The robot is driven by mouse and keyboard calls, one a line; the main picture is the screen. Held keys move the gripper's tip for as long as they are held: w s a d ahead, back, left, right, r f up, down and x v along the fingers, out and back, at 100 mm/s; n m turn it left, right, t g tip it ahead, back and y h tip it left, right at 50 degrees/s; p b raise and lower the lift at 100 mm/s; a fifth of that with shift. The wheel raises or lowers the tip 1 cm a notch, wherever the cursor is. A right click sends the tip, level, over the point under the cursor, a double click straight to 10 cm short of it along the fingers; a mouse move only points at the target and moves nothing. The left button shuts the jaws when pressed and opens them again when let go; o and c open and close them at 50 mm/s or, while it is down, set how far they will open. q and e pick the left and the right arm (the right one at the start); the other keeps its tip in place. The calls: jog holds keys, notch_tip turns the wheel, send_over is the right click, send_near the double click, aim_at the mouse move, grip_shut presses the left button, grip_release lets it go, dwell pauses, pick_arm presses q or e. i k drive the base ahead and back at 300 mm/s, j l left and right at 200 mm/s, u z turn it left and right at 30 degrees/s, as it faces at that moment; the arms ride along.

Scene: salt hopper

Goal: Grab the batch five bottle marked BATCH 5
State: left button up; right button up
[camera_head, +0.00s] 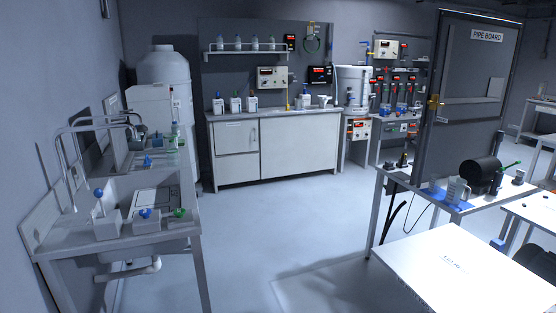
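Several small bottles (255,44) stand in a row on the wall shelf above the back counter. Neither of my grippers shows in the head view.
A sink bench (75,238) with valves runs along the left wall. The back counter (300,155) has a white tank (165,68) at its left. A white table (455,275) and the pipe board (462,110) stand at right. The middle floor (270,220) is clear.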

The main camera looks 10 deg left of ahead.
aim_at(175, 127)
jog(key=i+l, duration=0.1)
jog(key=i, duration=3.9)
jog(key=i+l, duration=0.15)
jog(key=i, duration=3.85)
jog(key=i+u, duration=0.1)
jog(key=u, duration=0.3)
jog(key=i+u, duration=0.1)
jog(key=u, duration=0.35)
jog(key=i+l+u, duration=0.1)
jog(key=u, duration=0.3)
jog(key=i+l+u, duration=0.1)
jog(key=u, duration=0.3)
jog(key=l+u, duration=0.2)
jog(key=u, duration=2)
jog(key=i+l, duration=0.05)
